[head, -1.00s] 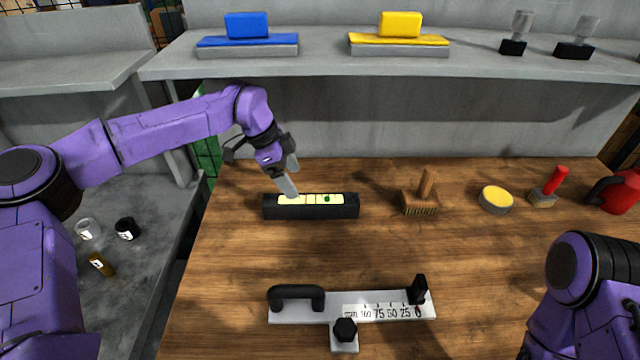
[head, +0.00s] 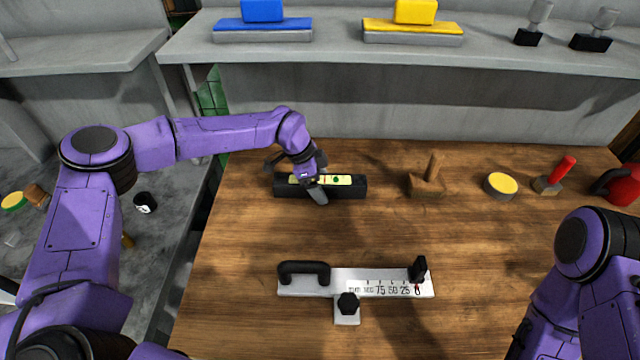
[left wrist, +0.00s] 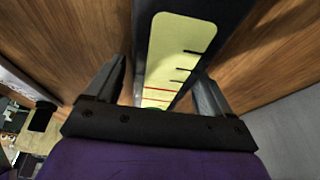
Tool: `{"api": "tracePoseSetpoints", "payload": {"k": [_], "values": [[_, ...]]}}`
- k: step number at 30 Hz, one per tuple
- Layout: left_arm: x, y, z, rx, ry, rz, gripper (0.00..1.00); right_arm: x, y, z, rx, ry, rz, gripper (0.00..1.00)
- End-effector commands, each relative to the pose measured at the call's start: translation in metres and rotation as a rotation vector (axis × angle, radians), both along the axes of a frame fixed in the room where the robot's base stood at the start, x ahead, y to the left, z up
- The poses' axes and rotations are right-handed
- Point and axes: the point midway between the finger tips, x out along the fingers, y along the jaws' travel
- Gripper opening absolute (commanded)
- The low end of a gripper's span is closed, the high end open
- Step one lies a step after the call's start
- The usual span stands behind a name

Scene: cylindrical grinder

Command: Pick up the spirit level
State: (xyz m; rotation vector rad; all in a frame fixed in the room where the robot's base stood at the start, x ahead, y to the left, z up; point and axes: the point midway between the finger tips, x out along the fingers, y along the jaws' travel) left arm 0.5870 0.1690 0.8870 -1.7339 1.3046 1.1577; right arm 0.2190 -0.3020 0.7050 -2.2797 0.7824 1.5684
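The spirit level (head: 350,190) is a black bar with a pale yellow scale window on top, lying on the wooden table. My left gripper (head: 308,182) is low over its left part, and one finger shows on the near side. In the left wrist view the spirit level (left wrist: 168,50) runs between the two fingers of my left gripper (left wrist: 160,80). The fingers are apart, one on each side, with a narrow gap to the bar. The far finger is mostly hidden in the head view.
A white measuring gauge with a black handle (head: 304,270) lies nearer on the table. To the right are a wooden brush (head: 428,182), a yellow-topped tin (head: 500,185), a red-handled tool (head: 555,178) and a red can (head: 622,186). A grey shelf (head: 340,50) stands behind.

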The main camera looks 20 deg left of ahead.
Motion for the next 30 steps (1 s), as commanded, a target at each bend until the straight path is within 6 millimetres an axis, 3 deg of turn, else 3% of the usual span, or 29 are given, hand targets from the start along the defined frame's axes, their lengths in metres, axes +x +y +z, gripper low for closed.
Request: {"api": "tracePoseSetpoints", "payload": {"k": [1, 7, 20, 26, 30], "values": [[0.000, 0.000, 0.000, 0.000, 0.000, 0.000, 0.67, 0.000, 0.000, 0.000, 0.000, 0.000, 0.000, 0.43], [0.000, 0.000, 0.000, 0.000, 0.000, 0.000, 0.02, 0.000, 0.000, 0.000, 0.000, 0.000, 0.000, 0.43], [0.001, 0.000, 0.009, -0.002, -0.005, 0.001, 0.00, 0.000, 0.000, -0.002, 0.000, 0.000, 0.000, 0.43], [0.001, 0.000, 0.033, -0.003, -0.007, 0.000, 0.00, 0.000, 0.000, -0.009, 0.000, 0.000, 0.000, 0.43], [-0.013, -0.016, 0.054, -0.002, -0.007, -0.005, 0.00, 0.000, 0.000, -0.021, 0.000, 0.000, 0.000, 0.43]]}}
